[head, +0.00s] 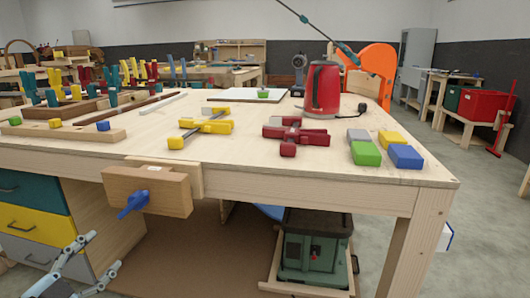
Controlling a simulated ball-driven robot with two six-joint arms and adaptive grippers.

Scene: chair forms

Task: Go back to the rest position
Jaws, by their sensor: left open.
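My left gripper (104,251) is in the lower left corner of the head view. Its two grey jointed fingers are spread apart with nothing between them. It is below the level of the workbench top (300,160), in front of the drawers and clear of the tools. My right gripper is not in view.
A wooden vise (170,190) with a blue handle juts from the bench's front edge. The drawers (38,225) are behind my left gripper. On the bench are yellow (218,127) and red clamps (295,134), coloured blocks (366,153) and a red kettle (322,90). A green machine (312,250) stands underneath.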

